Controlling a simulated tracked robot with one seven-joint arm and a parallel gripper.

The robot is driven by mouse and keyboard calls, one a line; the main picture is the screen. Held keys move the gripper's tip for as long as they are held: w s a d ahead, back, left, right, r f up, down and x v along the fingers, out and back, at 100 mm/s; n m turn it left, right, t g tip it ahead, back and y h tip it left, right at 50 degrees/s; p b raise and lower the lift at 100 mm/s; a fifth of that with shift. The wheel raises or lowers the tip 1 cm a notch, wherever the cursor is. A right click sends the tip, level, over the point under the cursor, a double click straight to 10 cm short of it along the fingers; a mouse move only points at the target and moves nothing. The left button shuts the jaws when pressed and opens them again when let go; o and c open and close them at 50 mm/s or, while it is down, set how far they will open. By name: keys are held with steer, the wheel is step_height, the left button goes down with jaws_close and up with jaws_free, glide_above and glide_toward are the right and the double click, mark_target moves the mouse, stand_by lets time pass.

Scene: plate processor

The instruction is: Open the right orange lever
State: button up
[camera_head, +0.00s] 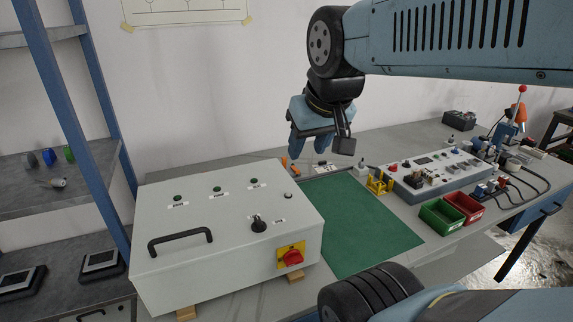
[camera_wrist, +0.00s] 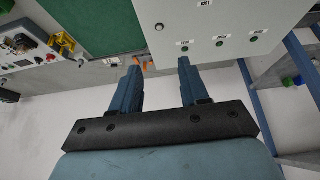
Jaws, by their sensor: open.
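Small orange parts, which look like the orange levers (camera_head: 285,163), sit at the back of the bench, behind the grey control box (camera_head: 165,222) near its far right corner. They also show in the wrist view (camera_wrist: 137,61), right by the tip of the left finger. Which one is the right lever, and how it is set, I cannot tell. My gripper (camera_head: 308,150) hangs above them, fingers pointing down. In the wrist view its two fingers (camera_wrist: 160,64) are apart with nothing between them. Whether a finger touches an orange part I cannot tell.
A green mat (camera_head: 355,225) lies right of the control box. Yellow holders (camera_head: 380,183), a white control panel (camera_head: 440,170) and green and red bins (camera_head: 440,216) stand further right. The box has a black handle (camera_head: 180,239) and red switch (camera_head: 292,257). A wall is close behind.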

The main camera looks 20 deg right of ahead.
steer(key=w+d+g+h, duration=0.1)
steer(key=w+d+g, duration=0.15)
steer(key=w, duration=0.95)
steer(key=g+y, duration=0.1)
steer(key=g, duration=0.2)
glide_above(297, 170)
step_height(297, 170, down, 18)
steer(key=r, duration=0.1)
step_height(297, 170, down, 14)
steer(key=shift+r, duration=0.2)
